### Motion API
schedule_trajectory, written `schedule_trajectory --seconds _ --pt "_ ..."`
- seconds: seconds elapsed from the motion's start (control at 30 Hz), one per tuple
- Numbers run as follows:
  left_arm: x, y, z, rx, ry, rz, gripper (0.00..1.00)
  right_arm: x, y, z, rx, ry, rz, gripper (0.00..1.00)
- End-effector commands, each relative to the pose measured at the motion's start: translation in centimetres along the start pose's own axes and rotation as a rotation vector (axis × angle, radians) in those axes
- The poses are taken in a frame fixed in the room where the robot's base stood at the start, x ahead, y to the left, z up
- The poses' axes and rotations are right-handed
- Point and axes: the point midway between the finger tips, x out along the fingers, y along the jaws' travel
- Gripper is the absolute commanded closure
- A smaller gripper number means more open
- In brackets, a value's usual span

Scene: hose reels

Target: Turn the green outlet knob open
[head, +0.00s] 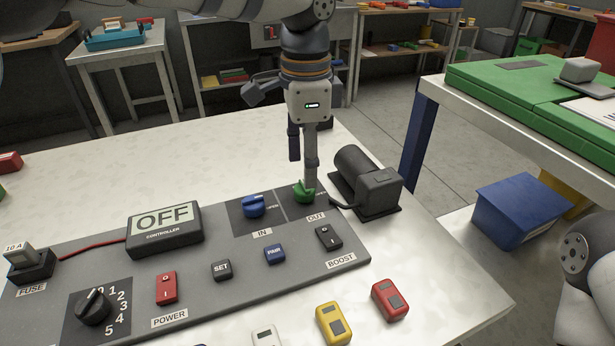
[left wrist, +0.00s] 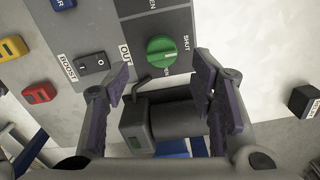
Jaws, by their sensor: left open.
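The green outlet knob (head: 301,194) sits on the grey panel (head: 214,252) above the OUT label, beside the black motor. It also shows in the left wrist view (left wrist: 161,48), round with a pale line running roughly left to right; SHUT is printed beside it and the other label is partly hidden. My left gripper (head: 303,170) points down above the knob, open and empty. In the left wrist view its fingers (left wrist: 164,88) are spread wide, with the knob ahead between them. In the head view one finger overlaps the knob; I cannot tell whether it touches.
The blue IN knob (head: 254,206) is just left of the green one. The black motor (head: 367,183) stands close on the right. The BOOST switch (head: 328,237) is in front. The controller (head: 164,231) reads OFF.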

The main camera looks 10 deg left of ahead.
Motion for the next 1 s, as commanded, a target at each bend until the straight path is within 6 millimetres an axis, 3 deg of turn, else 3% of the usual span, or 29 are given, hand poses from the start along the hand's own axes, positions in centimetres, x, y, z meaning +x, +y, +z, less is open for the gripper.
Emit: schedule_trajectory --seconds 0.1,0.2,0.57,0.77,1.0 --pt "2.7 0.1 0.0 0.000 0.000 0.004 0.49 0.0 0.0 -0.1 0.000 0.002 0.000 1.00" --pt "4.1 0.0 0.0 -0.001 0.000 0.002 0.49 0.0 0.0 -0.1 0.000 0.002 0.000 1.00" --pt "5.0 0.0 0.0 -0.001 0.001 -0.001 0.49 0.0 0.0 -0.1 0.000 0.002 0.000 1.00" --pt "5.0 0.0 0.0 -0.001 0.001 -0.001 0.94 0.0 0.0 -0.1 0.000 0.002 0.000 1.00" --pt "4.9 0.0 0.0 0.007 0.001 -0.001 0.97 0.0 0.0 -0.1 0.000 0.003 0.000 1.00"
